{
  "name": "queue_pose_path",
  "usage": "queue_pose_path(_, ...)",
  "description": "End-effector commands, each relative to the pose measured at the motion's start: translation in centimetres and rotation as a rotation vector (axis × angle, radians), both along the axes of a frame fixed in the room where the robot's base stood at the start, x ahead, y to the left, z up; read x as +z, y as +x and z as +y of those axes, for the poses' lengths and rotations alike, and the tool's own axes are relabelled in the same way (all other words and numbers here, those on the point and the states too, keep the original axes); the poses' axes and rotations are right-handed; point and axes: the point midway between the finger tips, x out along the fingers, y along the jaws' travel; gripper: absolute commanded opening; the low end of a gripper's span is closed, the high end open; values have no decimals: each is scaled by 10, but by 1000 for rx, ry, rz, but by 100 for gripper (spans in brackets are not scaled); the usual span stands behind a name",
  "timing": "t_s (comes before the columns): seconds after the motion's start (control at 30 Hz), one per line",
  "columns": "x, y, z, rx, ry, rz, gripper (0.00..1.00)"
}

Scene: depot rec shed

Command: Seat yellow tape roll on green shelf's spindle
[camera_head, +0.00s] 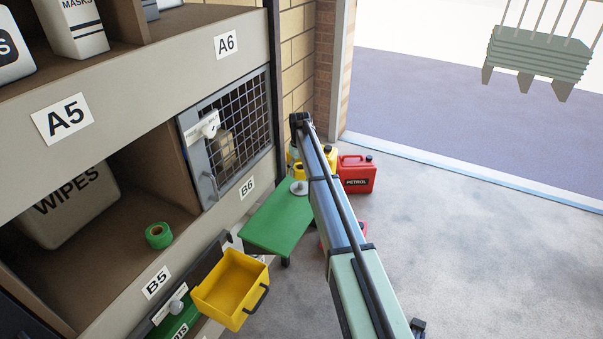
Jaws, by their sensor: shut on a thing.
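The green shelf (272,225) is a flat green board low beside the shelving. A pale round spindle base (299,188) shows near its far right corner, partly behind my arm. My gripper (296,160) hangs at the far end of my arm, small and mostly hidden by the arm. It is shut on the yellow tape roll (298,171), of which only a small yellow patch shows. The roll appears just above or behind the spindle; I cannot tell the gap between them.
A red petrol can (357,174) and a yellow can (331,156) stand behind. A yellow bin (231,287) juts out in front. A green tape roll (158,235) lies in bay B5. A mesh door (240,135) is on bay B6. Floor at right is clear.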

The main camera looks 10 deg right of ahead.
Motion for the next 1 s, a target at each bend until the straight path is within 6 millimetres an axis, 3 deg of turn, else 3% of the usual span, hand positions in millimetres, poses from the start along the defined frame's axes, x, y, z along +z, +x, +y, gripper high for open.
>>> queue_pose_path(0.63,-50,0,0,0,0,0,34)
queue_pose_path(1.0,-57,0,0,0,0,0,34)
